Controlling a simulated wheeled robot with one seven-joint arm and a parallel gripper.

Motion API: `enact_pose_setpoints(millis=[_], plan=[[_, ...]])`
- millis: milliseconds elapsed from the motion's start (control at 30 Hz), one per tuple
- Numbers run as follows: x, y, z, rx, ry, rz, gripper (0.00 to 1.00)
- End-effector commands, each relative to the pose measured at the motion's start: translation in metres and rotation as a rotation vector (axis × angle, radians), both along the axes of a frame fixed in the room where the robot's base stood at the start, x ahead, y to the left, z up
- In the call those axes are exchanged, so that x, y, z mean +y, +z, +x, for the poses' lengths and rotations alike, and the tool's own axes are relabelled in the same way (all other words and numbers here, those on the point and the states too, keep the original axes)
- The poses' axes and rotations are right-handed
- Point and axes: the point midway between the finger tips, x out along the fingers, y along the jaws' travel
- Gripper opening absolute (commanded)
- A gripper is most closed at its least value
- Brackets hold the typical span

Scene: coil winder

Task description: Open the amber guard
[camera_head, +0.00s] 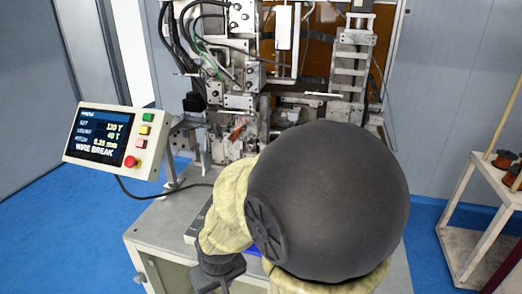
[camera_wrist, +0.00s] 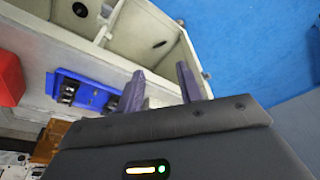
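The amber guard (camera_head: 320,42) is a see-through amber panel at the back of the machine in the head view. White and grey machine parts stand in front of it, so only portions show, and I cannot tell whether it is open or shut. It is not recognisable in the wrist view. My gripper (camera_wrist: 160,88) shows two dark purple fingers with a clear gap between them in the wrist view. It is open and empty, above a pale cabinet with open compartments (camera_wrist: 98,62), away from the guard.
A control panel (camera_head: 108,139) reading WIRE BREAK stands on the left. A blue block (camera_wrist: 85,92) and a red object (camera_wrist: 8,72) lie near my gripper. A trolley with spools (camera_head: 485,195) stands at the right. My arm hides much of the bench front.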

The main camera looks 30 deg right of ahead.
Motion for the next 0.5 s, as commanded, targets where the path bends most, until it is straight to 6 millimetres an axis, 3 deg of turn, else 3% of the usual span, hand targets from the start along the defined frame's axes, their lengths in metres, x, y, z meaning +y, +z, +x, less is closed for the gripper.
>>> enact_pose_setpoints(millis=[300, 400, 500], plan=[[0.0, 0.0, 0.0, 0.0, 0.0, 0.0, 0.36], [0.0, 0.0, 0.001, -0.003, -0.003, 0.002, 0.47], [0.001, 0.003, 0.015, -0.034, -0.029, 0.017, 0.47]])
